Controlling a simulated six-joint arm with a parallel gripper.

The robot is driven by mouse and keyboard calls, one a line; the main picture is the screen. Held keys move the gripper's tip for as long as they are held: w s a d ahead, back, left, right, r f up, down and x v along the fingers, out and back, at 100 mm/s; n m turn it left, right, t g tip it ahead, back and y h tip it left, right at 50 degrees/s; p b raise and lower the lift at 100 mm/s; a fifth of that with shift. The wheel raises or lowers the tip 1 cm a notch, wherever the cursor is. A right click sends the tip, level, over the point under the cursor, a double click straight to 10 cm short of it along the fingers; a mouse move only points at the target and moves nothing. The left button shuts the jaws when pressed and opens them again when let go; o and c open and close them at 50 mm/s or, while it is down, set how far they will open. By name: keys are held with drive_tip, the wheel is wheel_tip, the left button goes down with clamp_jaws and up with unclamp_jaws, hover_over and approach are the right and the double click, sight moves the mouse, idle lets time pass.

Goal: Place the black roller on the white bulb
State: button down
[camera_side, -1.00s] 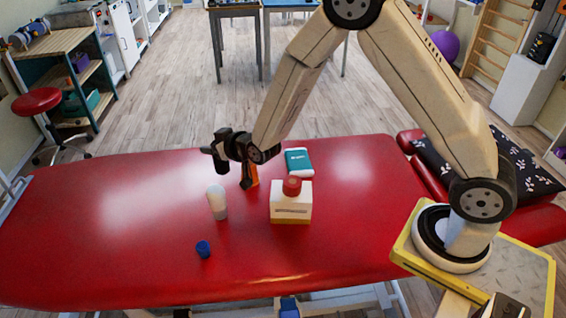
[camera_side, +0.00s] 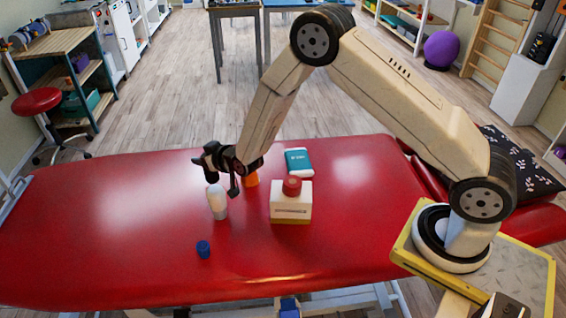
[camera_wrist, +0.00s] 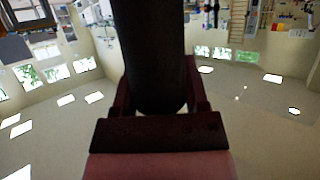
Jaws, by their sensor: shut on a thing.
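The black roller (camera_wrist: 152,55) fills the middle of the wrist view as a dark cylinder, with a jaw on either side of it. My gripper (camera_wrist: 160,97) is shut on it. In the side view my gripper (camera_side: 219,163) is just above the white bulb (camera_side: 217,202); the roller merges with the dark jaws there. The bulb stands upright on the red couch, with a rounded white top and a greyish lower part. I cannot tell whether roller and bulb touch. The bulb is not visible in the wrist view.
A cream box with a red knob (camera_side: 291,208) stands right of the bulb. An orange object (camera_side: 251,178) is behind, partly hidden by my gripper. A teal-and-white pack (camera_side: 299,162) lies behind the box. The couch's left (camera_side: 100,225) is clear.

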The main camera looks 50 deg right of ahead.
drive_tip(key=shift+f, duration=1.6)
drive_tip(key=shift+f, duration=0.1)
drive_tip(key=shift+c, duration=0.5)
unclamp_jaws()
drive_tip(key=v, duration=1.2)
drive_tip(key=shift+r, duration=0.2)
